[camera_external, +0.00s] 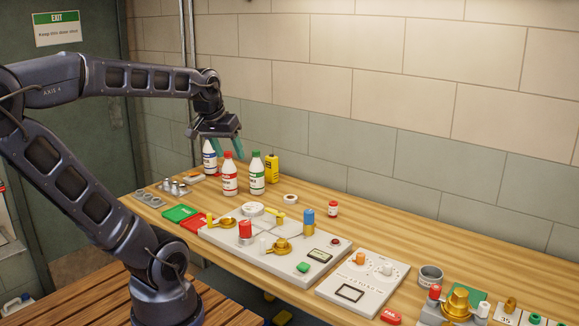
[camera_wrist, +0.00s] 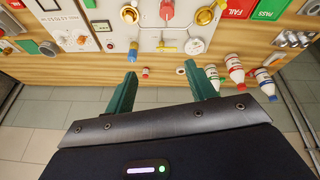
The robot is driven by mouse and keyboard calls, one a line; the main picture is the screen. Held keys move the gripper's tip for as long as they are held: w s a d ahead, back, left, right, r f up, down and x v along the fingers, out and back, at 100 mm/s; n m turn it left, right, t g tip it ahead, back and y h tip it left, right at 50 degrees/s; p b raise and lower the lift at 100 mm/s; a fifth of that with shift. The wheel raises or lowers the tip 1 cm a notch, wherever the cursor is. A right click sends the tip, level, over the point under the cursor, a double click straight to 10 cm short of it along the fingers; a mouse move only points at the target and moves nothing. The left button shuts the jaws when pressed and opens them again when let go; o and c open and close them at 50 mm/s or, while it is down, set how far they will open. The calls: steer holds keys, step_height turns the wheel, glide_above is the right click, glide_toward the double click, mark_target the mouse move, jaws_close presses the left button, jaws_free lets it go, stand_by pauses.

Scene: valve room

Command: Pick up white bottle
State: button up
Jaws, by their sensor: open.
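Three white bottles stand upright at the back left of the wooden bench. One has a blue cap (camera_external: 209,160), one a red cap (camera_external: 229,179) and one a green cap (camera_external: 257,177). In the wrist view the green-capped bottle (camera_wrist: 212,76), red-capped bottle (camera_wrist: 235,69) and blue-capped bottle (camera_wrist: 264,80) show at the right, outside the fingers. My gripper (camera_external: 226,147) is open and empty, fingers pointing down, at about the height of the caps in the external view. Its green fingers (camera_wrist: 163,75) are spread apart. Its exact distance from the bottles is hard to tell.
A yellow container (camera_external: 272,168) stands right of the bottles. A valve panel (camera_external: 318,268) and green and red cards (camera_external: 180,213) lie in front. The tiled wall rises close behind.

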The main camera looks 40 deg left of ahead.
steer(key=w+a+r+n+h, duration=0.1)
steer(key=w+a+r+n, duration=0.1)
steer(key=w+a+n, duration=0.7)
steer(key=w+a+r+n, duration=0.35)
steer(key=w+a, duration=0.25)
steer(key=w, duration=0.7)
steer(key=n+t, duration=0.2)
steer(key=n, duration=1.7)
glide_above(210, 153)
steer(key=a, duration=0.4)
steer(key=f, duration=2)
steer(key=shift+s+d+f, duration=0.15)
steer(key=shift+s+f, duration=0.05)
steer(key=shift+f, duration=0.15)
steer(key=shift+d+x, duration=0.2)
steer(key=shift+x, duration=1.15)
steer(key=shift+d+x, duration=0.25)
steer(key=shift+x, duration=1.1)
steer(key=shift+w+r, duration=0.1)
steer(key=shift+r, duration=0.15)
jaws_close()
